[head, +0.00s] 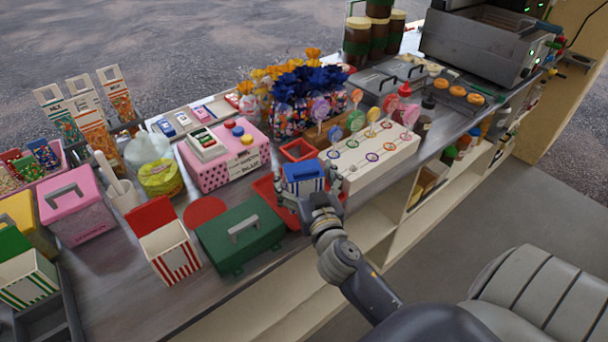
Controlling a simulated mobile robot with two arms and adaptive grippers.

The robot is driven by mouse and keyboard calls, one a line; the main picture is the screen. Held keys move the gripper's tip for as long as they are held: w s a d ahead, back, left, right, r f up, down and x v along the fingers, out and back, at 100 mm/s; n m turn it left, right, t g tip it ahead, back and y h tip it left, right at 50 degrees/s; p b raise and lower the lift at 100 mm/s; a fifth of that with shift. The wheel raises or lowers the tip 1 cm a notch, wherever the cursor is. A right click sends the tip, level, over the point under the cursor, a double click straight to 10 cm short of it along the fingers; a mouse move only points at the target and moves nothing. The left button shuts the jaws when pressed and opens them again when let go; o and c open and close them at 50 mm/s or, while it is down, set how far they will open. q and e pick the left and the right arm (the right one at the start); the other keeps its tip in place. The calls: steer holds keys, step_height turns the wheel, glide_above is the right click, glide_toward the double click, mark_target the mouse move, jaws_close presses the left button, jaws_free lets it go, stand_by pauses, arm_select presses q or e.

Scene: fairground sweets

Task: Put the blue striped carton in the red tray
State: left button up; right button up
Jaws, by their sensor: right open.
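The blue striped carton (304,185) has a blue top and blue-and-white striped sides. It stands roughly upright at the red tray (264,188), seemingly within its outline. Whether its base rests on the tray floor is hidden by my gripper. My right gripper (309,187) is open, with one finger on each side of the carton. I cannot tell whether the fingers touch it. My left gripper is not in view.
A green lidded box (240,238) stands close in front of the tray on the left. A white lollipop stand (372,152) is close on the right. A small red square container (299,149) and a pink dotted box (222,165) sit behind. The counter is crowded.

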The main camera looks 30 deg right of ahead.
steer(key=shift+r, duration=0.2)
steer(key=shift+s+a+f, duration=0.15)
steer(key=shift+s, duration=0.15)
steer(key=b+v, duration=0.3)
steer(key=v, duration=0.8)
steer(key=shift+s+b, duration=0.2)
steer(key=shift+b, duration=0.1)
